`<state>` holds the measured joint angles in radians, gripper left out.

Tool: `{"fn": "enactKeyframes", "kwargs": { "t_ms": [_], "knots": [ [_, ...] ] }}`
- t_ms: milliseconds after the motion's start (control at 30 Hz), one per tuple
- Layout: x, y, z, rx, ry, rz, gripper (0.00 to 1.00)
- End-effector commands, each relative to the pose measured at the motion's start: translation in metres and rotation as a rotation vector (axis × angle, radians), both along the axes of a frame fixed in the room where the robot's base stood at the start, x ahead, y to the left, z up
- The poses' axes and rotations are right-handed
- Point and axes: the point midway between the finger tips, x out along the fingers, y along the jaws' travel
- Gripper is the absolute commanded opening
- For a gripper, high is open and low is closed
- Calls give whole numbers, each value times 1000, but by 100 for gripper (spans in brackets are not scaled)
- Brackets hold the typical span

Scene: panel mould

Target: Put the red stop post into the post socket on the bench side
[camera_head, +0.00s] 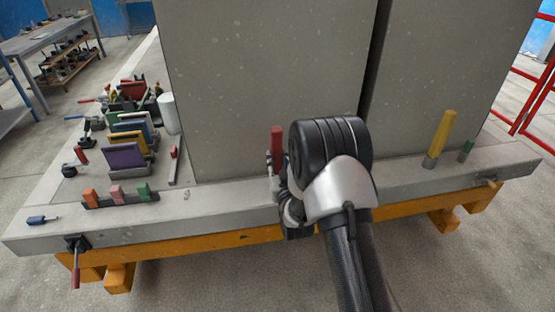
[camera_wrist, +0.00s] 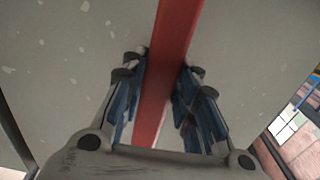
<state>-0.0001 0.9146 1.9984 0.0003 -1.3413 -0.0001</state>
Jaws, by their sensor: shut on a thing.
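The red stop post (camera_head: 277,143) stands about upright at the front of the grey panel, just left of my wrist. My gripper (camera_head: 287,195) is shut on it, low over the front ledge of the bench (camera_head: 225,208). In the wrist view the red post (camera_wrist: 172,35) runs between the blue-padded fingers of my gripper (camera_wrist: 160,85). The post's lower end is hidden by my gripper, so I cannot tell whether it touches anything. I cannot make out an empty post socket; my gripper and arm cover part of the ledge.
At the left are coloured plates, including a purple one (camera_head: 123,157), and a rack of small blocks (camera_head: 120,200). Tall grey panels (camera_head: 270,70) rise close behind my gripper.

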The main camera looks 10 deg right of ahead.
Motion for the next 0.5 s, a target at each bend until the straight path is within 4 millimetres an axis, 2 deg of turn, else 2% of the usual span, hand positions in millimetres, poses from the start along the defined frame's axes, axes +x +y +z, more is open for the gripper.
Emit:
{"fn": "enactKeyframes", "kwargs": {
  "t_ms": [100,133,500],
  "knots": [
    [1,0,0,0,-6,0,0],
    [1,0,0,0,-6,0,29],
    [0,0,-2,0,-3,0,51]
  ]
}}
